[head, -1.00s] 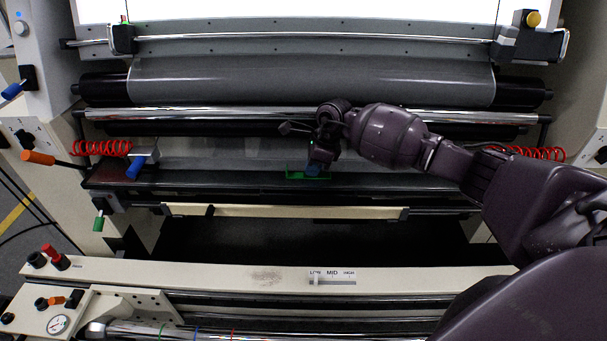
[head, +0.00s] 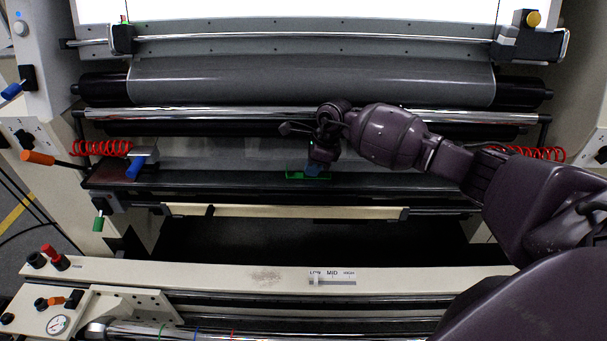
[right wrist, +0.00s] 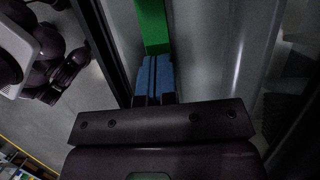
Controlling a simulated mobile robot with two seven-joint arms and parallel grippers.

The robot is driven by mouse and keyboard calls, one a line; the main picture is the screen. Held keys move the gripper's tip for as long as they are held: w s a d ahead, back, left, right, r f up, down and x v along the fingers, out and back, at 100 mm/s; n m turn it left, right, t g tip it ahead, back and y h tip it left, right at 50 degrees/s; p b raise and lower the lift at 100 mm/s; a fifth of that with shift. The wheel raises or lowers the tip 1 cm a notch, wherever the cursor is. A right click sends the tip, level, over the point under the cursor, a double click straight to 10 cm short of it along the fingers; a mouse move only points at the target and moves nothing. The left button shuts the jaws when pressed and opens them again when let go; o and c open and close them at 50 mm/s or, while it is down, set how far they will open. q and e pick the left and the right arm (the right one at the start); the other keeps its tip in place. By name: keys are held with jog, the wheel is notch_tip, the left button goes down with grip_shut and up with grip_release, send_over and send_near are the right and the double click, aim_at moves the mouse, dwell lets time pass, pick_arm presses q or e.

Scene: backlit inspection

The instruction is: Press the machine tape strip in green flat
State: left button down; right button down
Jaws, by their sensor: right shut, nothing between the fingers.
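The green tape strip (head: 294,175) lies across the dark table of the machine, below the chrome bar. In the right wrist view the green strip (right wrist: 151,22) runs up from the fingertips to the top edge. My right gripper (head: 313,172) points down at the strip. Its blue fingertips (right wrist: 154,76) are shut together with nothing between them, and they cover part of the strip. They appear to be on or just above it; I cannot tell exact contact. My left gripper is not in view.
A chrome bar (head: 230,114) and a grey roller (head: 310,82) run behind the strip. A blue-handled tool (head: 136,168) with a red coiled hose (head: 100,148) sits at left. A cream bar (head: 280,211) runs in front, above a dark gap.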

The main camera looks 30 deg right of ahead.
jog(key=shift+r, duration=0.3)
jog(key=shift+r+p, duration=0.5)
jog(key=shift+r, duration=0.4)
jog(key=shift+r+p, duration=0.3)
jog(key=shift+r, duration=0.45)
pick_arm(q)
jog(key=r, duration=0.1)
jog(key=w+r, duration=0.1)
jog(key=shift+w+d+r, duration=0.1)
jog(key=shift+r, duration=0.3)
